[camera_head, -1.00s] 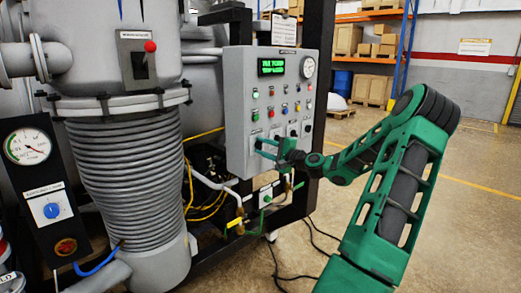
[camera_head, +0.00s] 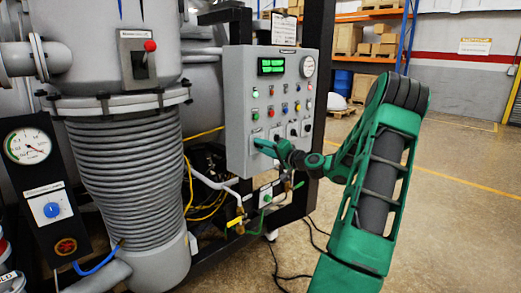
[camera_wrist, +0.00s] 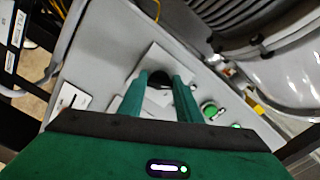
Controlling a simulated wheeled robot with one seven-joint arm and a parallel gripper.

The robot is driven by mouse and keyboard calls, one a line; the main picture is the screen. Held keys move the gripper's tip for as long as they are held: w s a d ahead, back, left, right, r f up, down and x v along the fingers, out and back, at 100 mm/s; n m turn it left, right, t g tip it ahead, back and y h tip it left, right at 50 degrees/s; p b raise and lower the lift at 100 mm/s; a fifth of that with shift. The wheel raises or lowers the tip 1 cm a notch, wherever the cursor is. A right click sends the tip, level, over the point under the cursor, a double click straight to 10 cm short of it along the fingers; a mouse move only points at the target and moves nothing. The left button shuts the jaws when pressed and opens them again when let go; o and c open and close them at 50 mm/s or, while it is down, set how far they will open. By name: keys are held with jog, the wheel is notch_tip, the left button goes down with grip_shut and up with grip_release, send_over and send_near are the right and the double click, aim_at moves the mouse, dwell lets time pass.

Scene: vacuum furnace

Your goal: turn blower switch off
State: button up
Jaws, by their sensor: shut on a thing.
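The grey control panel (camera_head: 238,92) stands in the middle of the head view, with a green display, a round gauge, rows of buttons and several switches low down. My gripper (camera_head: 266,146) is at the lower left of the panel face, at the bottom row of switches. In the wrist view my gripper's two green fingers (camera_wrist: 160,84) are shut on a dark switch knob (camera_wrist: 158,79) on a pale square plate (camera_wrist: 150,60). The fingers hide most of the knob, and its label cannot be read.
A green button (camera_wrist: 208,109) is close beside the fingers in the wrist view. The ribbed grey column (camera_head: 130,180) stands left of the panel. Open floor (camera_head: 450,200) lies to the right.

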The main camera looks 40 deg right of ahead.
jog(key=shift+f, duration=0.3)
jog(key=o, duration=1)
jog(key=shift+o, duration=0.2)
jog(key=shift+r, duration=0.15)
jog(key=s, duration=1)
jog(key=shift+s, duration=0.35)
